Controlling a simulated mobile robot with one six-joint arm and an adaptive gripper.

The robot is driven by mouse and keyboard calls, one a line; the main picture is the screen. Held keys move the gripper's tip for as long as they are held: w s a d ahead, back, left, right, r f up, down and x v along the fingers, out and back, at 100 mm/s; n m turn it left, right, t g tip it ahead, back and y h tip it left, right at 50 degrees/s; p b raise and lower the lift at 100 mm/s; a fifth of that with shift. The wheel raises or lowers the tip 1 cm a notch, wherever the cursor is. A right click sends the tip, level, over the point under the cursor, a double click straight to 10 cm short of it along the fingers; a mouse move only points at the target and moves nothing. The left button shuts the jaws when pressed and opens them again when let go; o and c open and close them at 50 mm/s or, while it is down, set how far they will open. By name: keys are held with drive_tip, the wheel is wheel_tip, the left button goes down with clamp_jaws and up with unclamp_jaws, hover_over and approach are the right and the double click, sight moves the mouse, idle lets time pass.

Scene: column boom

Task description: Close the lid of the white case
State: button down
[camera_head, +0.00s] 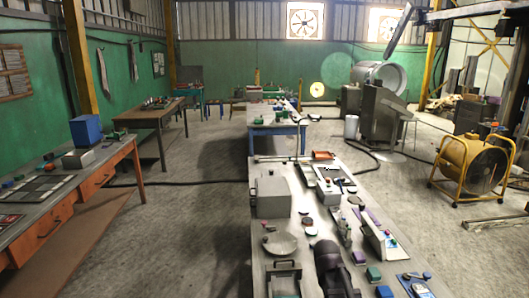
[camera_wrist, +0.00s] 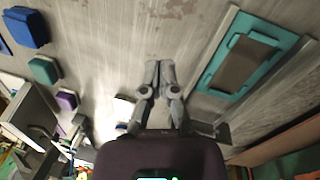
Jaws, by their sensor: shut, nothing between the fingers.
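A white case-like object (camera_head: 373,238) with an upright, slanting white panel stands on the right side of the near bench. Its panel looks like a raised lid, but I cannot tell for certain. In the wrist view a pale upright panel (camera_wrist: 32,112) at the left edge seems to be the same object. My gripper (camera_wrist: 160,66) is shut and empty above the bare bench top. In the head view my gripper (camera_head: 322,246) is dark, left of the white object and apart from it.
A teal frame (camera_wrist: 212,78) lies on one side of my gripper, with a blue block (camera_wrist: 27,28) and a teal block (camera_wrist: 43,70) on the other. A grey box (camera_head: 273,197) and a pale tray (camera_head: 326,190) stand farther back.

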drive_tip(key=s+a+m+y, duration=0.1)
drive_tip(key=s+a+m, duration=0.2)
drive_tip(key=s, duration=0.5)
drive_tip(key=shift+s+a+m+y, duration=0.3)
drive_tip(key=shift+s+m+y, duration=0.1)
drive_tip(key=shift+m, duration=0.1)
drive_tip(key=shift+f, duration=0.1)
drive_tip(key=c, duration=0.7)
unclamp_jaws()
drive_tip(key=shift+a, duration=0.1)
